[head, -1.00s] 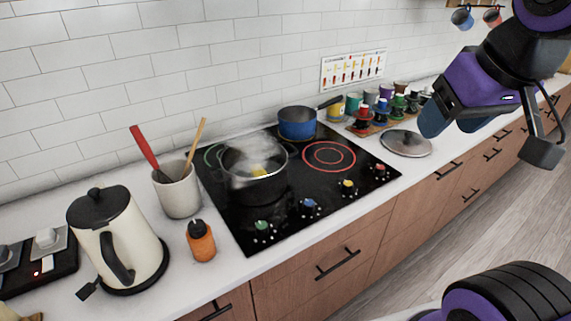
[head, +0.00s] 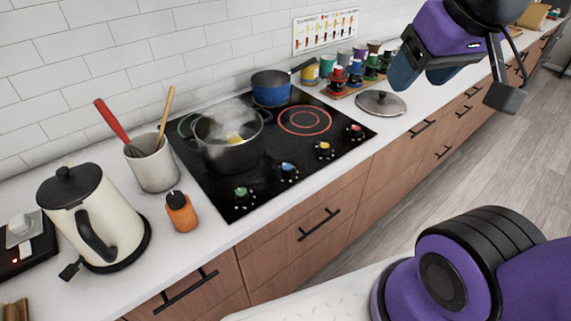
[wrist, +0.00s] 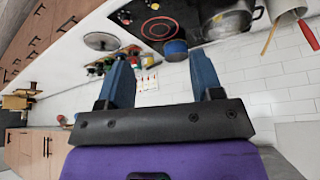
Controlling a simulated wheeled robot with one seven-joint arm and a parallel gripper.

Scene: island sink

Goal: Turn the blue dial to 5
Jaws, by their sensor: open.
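The blue dial (head: 288,168) is on the front strip of the black cooktop (head: 335,140), between a green dial (head: 241,193) on its left and a yellow dial (head: 324,149) on its right. A red dial (head: 355,130) is farther right. The markings around the blue dial are too small to read. My gripper (head: 425,70) is at the upper right of the head view, above the counter and well away from the dials. In the wrist view my gripper (wrist: 163,85) is open and empty, its two blue fingers apart.
A kettle (head: 90,220), an orange bottle (head: 181,212) and a utensil crock (head: 152,166) stand to the left.

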